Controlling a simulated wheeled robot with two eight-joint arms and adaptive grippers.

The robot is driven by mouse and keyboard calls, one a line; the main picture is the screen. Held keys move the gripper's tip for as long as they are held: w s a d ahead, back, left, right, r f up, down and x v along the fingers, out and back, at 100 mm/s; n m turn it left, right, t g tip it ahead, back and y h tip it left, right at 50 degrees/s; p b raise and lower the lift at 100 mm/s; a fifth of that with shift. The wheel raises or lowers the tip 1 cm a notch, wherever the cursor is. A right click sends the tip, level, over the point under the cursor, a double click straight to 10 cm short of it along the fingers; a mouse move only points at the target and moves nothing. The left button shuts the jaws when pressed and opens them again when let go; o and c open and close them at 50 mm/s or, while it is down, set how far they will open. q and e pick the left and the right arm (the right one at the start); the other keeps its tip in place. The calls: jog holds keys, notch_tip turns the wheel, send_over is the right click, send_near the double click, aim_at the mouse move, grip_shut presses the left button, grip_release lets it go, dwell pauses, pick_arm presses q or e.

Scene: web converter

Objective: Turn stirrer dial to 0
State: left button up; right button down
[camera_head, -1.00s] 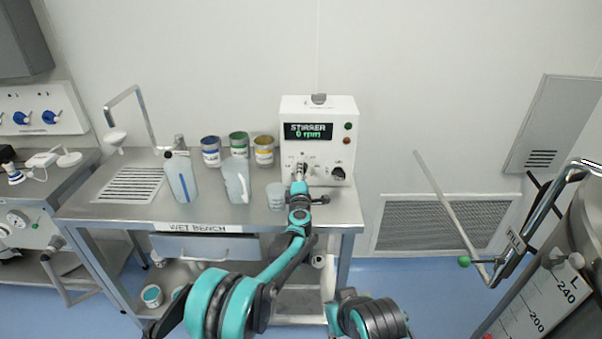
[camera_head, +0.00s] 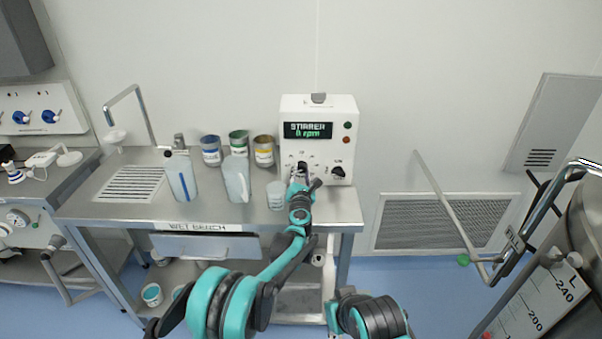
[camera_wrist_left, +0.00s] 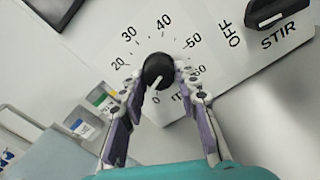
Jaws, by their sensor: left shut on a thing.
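The stirrer box (camera_head: 318,104) is a white unit at the back right of the bench, and its display (camera_head: 308,130) reads "STIRRER 0 rpm". Its black dial (camera_wrist_left: 158,70) shows in the left wrist view, ringed by printed numbers, with its white pointer mark towards the 0 at the lower left. My left gripper (camera_wrist_left: 160,88) has its fingertips on both sides of the dial and is shut on it. In the head view my left gripper (camera_head: 299,172) covers most of the dial.
A black STIR switch (camera_wrist_left: 278,10) sits beside the dial, also seen in the head view (camera_head: 337,171). A clear beaker (camera_head: 276,195), a jug (camera_head: 236,180) and several paint cans stand left of my arm on the wet bench (camera_head: 115,212).

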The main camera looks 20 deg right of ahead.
pick_arm(q)
jog(key=n, duration=0.5)
jog(key=shift+f, duration=0.1)
jog(key=shift+d+n, duration=0.1)
jog(key=shift+n, duration=0.3)
jog(key=o, duration=1.2)
jog(key=shift+c, duration=0.2)
jog(key=v, duration=1.2)
jog(key=shift+s, duration=0.1)
